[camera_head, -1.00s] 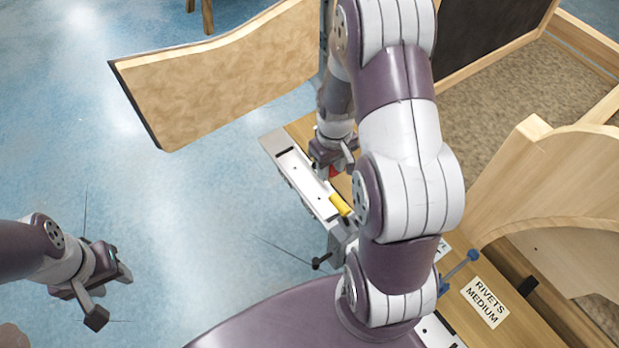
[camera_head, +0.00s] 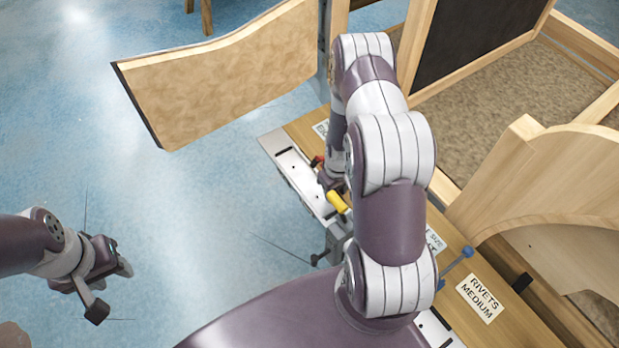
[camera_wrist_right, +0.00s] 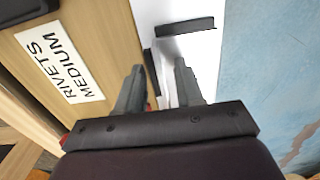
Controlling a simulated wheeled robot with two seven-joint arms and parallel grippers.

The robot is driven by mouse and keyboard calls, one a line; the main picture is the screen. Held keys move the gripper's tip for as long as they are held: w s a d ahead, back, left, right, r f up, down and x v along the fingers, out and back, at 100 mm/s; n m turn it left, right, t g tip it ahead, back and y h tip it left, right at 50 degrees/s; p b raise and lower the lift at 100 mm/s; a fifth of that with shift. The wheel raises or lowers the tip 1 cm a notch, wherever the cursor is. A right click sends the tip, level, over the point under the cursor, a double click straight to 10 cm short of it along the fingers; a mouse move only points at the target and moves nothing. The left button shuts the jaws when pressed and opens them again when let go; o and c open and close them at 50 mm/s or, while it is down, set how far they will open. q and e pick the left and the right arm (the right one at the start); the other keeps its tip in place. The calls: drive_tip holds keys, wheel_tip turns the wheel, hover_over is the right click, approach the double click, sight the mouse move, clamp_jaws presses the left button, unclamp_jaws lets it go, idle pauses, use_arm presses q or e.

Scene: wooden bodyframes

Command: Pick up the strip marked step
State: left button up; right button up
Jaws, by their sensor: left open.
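No strip that reads "step" can be made out in either view. A white label (camera_head: 320,128) at the far end of the wooden bench is too small to read. Another label (camera_head: 435,241) is partly hidden by my right arm; only "SIZE" shows. My right gripper (camera_wrist_right: 160,76) has its fingers apart, with nothing clearly held, over the seam between wood and a pale metal rail (camera_wrist_right: 176,50). In the head view it is mostly hidden behind my arm, beside a yellow handle (camera_head: 337,201). My left gripper (camera_head: 112,290) is open and empty above the blue floor.
A "RIVETS MEDIUM" label (camera_head: 480,298) lies on the bench and also shows in the right wrist view (camera_wrist_right: 60,62). A blue-handled lever (camera_head: 457,265) stands beside it. Curved wooden panels (camera_head: 560,180) crowd the right. A wooden board (camera_head: 220,75) stands at upper left. The left floor is clear.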

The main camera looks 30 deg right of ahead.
clamp_jaws()
